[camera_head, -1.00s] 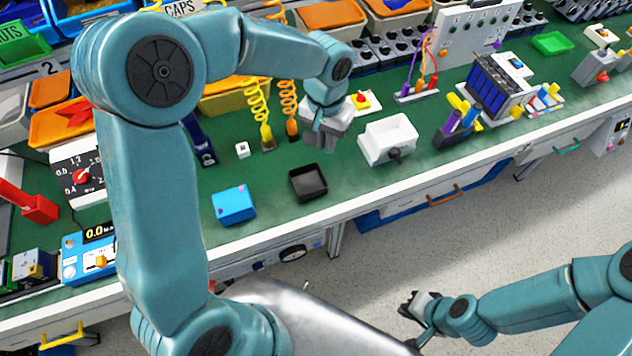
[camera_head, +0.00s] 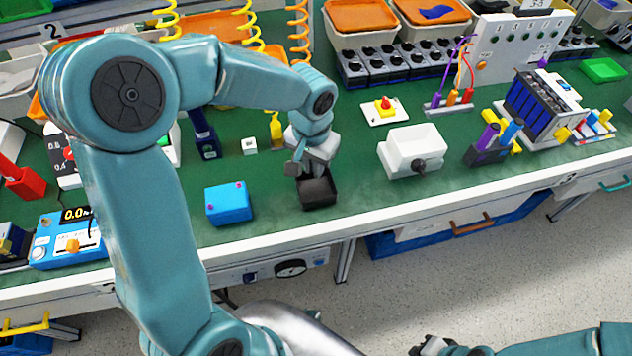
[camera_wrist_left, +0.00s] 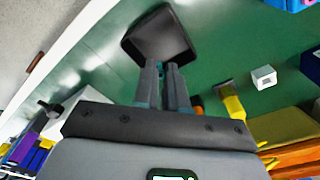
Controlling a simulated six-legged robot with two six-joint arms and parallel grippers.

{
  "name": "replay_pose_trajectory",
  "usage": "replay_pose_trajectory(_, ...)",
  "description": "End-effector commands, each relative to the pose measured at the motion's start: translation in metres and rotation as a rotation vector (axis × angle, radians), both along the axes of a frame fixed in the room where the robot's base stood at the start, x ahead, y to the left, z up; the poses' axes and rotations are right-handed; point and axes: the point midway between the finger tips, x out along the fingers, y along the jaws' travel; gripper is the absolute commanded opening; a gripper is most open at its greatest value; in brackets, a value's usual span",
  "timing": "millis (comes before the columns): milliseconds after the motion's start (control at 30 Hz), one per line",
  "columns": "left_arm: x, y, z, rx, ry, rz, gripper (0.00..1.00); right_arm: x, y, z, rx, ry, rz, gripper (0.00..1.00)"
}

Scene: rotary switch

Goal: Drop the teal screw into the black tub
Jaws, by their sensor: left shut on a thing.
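The black tub (camera_head: 318,195) is a small open square tray on the green bench top, near its front edge. It also shows in the left wrist view (camera_wrist_left: 160,42), just beyond my fingertips, and looks empty in the part I see. My left gripper (camera_head: 306,172) is over the tub's back edge, pointing down. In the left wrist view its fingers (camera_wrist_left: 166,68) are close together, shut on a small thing. My right gripper (camera_head: 430,346) is at the bottom edge, away from the bench, partly cut off.
A blue box (camera_head: 229,204) stands left of the tub, and a white box (camera_head: 412,150) with a dark knob stands to its right. A small white cube (camera_head: 249,146) and a red button on a yellow base (camera_head: 384,108) lie farther back.

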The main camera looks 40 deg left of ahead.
Motion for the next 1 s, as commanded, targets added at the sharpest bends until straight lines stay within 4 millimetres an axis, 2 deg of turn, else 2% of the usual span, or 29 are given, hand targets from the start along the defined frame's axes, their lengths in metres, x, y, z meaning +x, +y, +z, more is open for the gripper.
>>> replay_pose_trajectory(33, -0.001, -0.001, -0.009, -0.001, 0.004, -0.001, 0.0, 0.0, 0.0, -0.001, 0.0, 0.0, 0.0, 0.0)
replay_pose_trajectory(167, 0.001, -0.001, -0.02, 0.0, 0.0, 0.0, 0.0, 0.0, 0.0, -0.002, 0.0, 0.0, 0.0, 0.0)
replay_pose_trajectory(433, 0.002, -0.003, -0.06, 0.0, 0.002, -0.001, 0.0, 0.0, 0.0, -0.006, 0.0, 0.0, 0.0, 0.0)
replay_pose_trajectory(867, 0.003, -0.003, -0.067, 0.0, -0.001, 0.0, 0.0, 0.0, 0.0, -0.011, 0.0, 0.0, 0.0, 0.0)
replay_pose_trajectory(900, 0.003, -0.003, -0.066, 0.0, -0.001, 0.0, 0.18, 0.0, 0.0, -0.01, 0.0, 0.0, 0.0, 0.0)
replay_pose_trajectory(967, 0.003, -0.003, -0.065, 0.0, -0.001, 0.0, 0.37, 0.0, 0.0, -0.01, 0.0, 0.0, 0.0, 0.0)
replay_pose_trajectory(1000, 0.003, -0.003, -0.065, 0.0, -0.001, 0.0, 0.37, 0.0, 0.0, -0.01, 0.0, 0.0, 0.0, 0.0)
